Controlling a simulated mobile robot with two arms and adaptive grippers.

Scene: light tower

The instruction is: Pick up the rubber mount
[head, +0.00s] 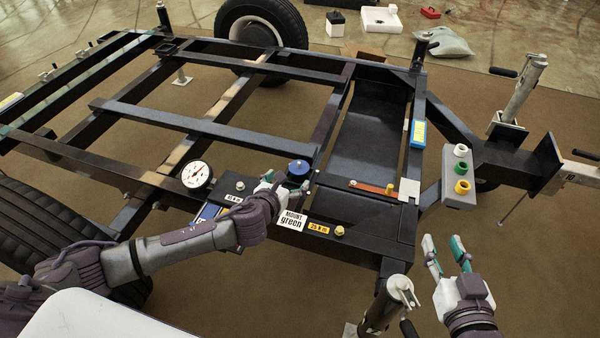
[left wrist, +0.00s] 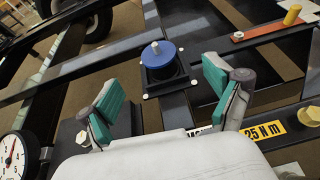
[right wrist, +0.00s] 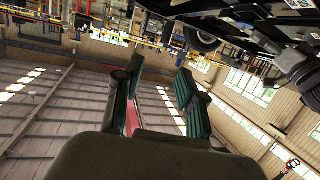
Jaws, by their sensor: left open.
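The rubber mount appears to be the blue round part with a pale stud on top (head: 298,167); it sits on a small black square plate on the dark frame. In the left wrist view the blue mount (left wrist: 160,60) is ahead, between the lines of the two fingers. My left gripper (head: 285,181) is open and empty, just short of the mount and not visibly touching it. My right gripper (head: 444,243) is open and empty, off the frame's front right corner; its open fingers also show in the right wrist view (right wrist: 160,78).
A dial gauge (head: 196,175) is left. A jack post (head: 388,300) rises in front.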

